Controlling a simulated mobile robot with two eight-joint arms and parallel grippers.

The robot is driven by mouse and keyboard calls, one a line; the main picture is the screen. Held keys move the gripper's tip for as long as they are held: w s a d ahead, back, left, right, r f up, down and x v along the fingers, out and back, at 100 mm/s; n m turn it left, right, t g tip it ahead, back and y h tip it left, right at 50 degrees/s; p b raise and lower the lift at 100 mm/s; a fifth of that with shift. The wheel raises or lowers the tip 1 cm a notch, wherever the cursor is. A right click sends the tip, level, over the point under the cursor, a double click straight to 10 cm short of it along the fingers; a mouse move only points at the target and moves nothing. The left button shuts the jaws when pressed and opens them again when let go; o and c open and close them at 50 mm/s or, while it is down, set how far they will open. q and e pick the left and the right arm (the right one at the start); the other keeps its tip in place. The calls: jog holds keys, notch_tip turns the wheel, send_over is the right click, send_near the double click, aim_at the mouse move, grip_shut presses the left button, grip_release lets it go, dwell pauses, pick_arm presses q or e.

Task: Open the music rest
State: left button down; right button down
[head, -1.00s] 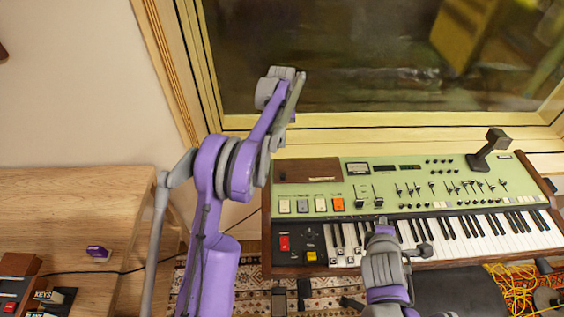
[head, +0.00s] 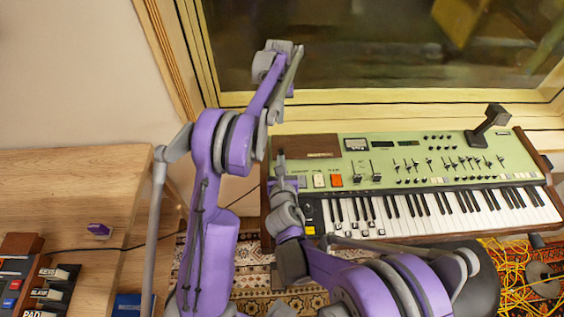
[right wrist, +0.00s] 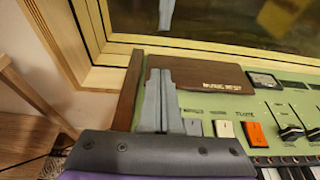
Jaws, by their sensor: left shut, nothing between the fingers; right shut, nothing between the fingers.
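The music rest (head: 306,147) is a dark brown wooden panel set in the upper left of the green keyboard top. It appears to lie flat, and its pale lettering shows in the right wrist view (right wrist: 222,82). My right gripper (head: 280,156) is shut and empty, at the panel's left side. In the right wrist view its fingers (right wrist: 160,74) lie side by side and cover part of the panel's left end; I cannot tell whether they touch it. My left gripper (head: 282,48) is raised in front of the window, well above the keyboard, shut and empty.
The keyboard (head: 440,175) has sliders, knobs and an orange button (head: 336,181) near the panel. A dark grey upright device (head: 488,124) stands at its back right. A window (head: 390,45) rises behind. A wooden desk (head: 65,185) is at left; yellow cables (head: 515,275) lie at lower right.

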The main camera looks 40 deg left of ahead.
aim_at(280, 151)
jog(key=x, duration=0.6)
jog(key=shift+f, duration=0.1)
jog(key=shift+w+a+r, duration=0.4)
jog(key=shift+w+a, duration=0.1)
jog(key=shift+w, duration=0.1)
jog(key=shift+w+a+r, duration=0.35)
jog(key=shift+w+a, duration=0.1)
jog(key=shift+w, duration=0.1)
jog(key=shift+w+a+r, duration=0.2)
jog(key=shift+w, duration=0.05)
pick_arm(q)
jog(key=c, duration=1.6)
grip_release()
jog(key=c, duration=0.7)
grip_release()
